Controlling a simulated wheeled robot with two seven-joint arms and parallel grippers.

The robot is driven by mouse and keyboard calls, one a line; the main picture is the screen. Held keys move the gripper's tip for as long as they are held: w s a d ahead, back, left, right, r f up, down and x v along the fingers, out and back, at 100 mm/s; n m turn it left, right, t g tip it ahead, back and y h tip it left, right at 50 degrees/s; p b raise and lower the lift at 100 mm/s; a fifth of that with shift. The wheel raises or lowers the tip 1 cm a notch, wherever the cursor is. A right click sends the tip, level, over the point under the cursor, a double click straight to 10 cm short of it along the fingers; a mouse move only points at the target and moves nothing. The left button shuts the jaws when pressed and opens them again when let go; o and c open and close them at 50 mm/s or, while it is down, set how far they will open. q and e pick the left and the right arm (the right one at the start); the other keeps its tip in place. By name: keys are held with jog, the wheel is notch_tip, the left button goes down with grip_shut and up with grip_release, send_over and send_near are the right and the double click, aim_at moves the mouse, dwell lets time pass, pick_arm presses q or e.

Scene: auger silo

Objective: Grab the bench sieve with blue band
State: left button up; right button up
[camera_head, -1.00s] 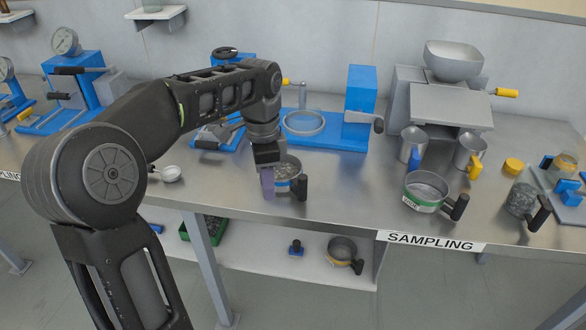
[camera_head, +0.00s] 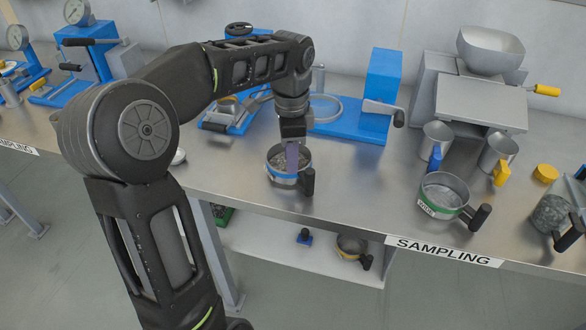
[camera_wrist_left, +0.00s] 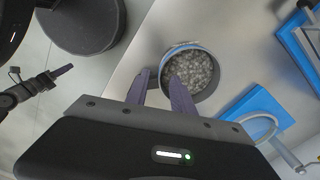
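The bench sieve with blue band (camera_head: 281,178) stands upright near the bench's front edge, its black handle at its right. It also shows in the left wrist view (camera_wrist_left: 203,47), with grey grains inside. My left gripper (camera_head: 291,165) points down at the sieve from above. In the left wrist view its two purple fingers (camera_wrist_left: 160,74) are apart, at the sieve's near rim, one beside the outer wall and one over the inside. I cannot tell whether either finger touches the wall.
A green-banded sieve (camera_head: 446,196) and metal cups (camera_head: 437,143) stand to the right. A blue stand (camera_head: 380,95) with a ring and crank is behind. A yellow-banded sieve (camera_head: 351,243) sits on the lower shelf (camera_head: 300,270). The bench between the blue- and green-banded sieves is clear.

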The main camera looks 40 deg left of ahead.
pick_arm(q)
jog(key=shift+f, duration=0.25)
jog(key=shift+s+a+f+p, duration=0.1)
jog(key=shift+f+p, duration=0.05)
jog(key=shift+f, duration=1.15)
jog(key=shift+a+f+p, duration=0.1)
jog(key=shift+f+p, duration=0.05)
jog(key=shift+f, duration=1.15)
grip_shut()
